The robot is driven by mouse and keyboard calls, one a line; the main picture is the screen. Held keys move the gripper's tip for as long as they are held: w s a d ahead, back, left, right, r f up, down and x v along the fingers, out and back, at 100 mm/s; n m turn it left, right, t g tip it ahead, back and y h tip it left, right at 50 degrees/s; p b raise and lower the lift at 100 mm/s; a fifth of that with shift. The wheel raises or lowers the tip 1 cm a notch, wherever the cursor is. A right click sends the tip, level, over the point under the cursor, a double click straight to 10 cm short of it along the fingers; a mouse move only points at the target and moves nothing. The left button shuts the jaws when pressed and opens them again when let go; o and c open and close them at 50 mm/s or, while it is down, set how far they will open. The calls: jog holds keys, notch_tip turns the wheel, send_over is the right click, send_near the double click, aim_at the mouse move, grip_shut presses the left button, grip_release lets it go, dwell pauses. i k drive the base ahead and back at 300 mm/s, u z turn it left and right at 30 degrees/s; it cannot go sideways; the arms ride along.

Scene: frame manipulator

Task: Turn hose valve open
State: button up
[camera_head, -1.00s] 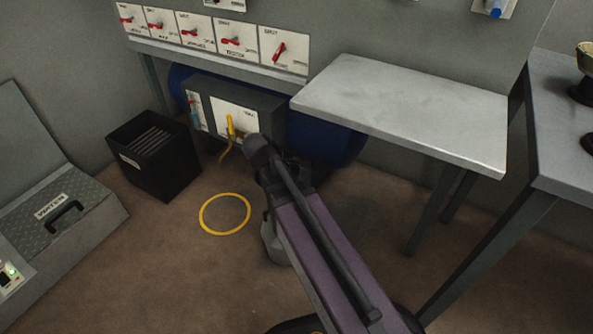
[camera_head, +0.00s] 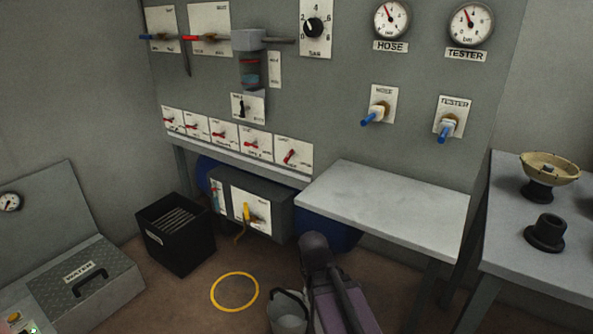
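The hose valve (camera_head: 379,110) is on the grey wall panel, on a white plate whose label appears to read HOSE. It has a brass-coloured body and a blue handle that points out and down to the left. The hose gauge (camera_head: 391,19), labelled HOSE, is above it. My arm shows at the bottom centre, below and left of the valve and well apart from it. My gripper cannot be made out; the arm's dark joint is in front of where it might be.
A similar tester valve (camera_head: 447,126) is to the right, under the tester gauge (camera_head: 470,24). A grey shelf (camera_head: 385,205) juts out below the valves. A side table (camera_head: 525,270) stands at right. A black bin (camera_head: 176,235) and a bucket (camera_head: 287,312) stand on the floor.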

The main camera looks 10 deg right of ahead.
aim_at(291, 153)
jog(key=k, duration=1.4)
jog(key=u, duration=0.45)
jog(key=i, duration=1.85)
jog(key=z, duration=0.2)
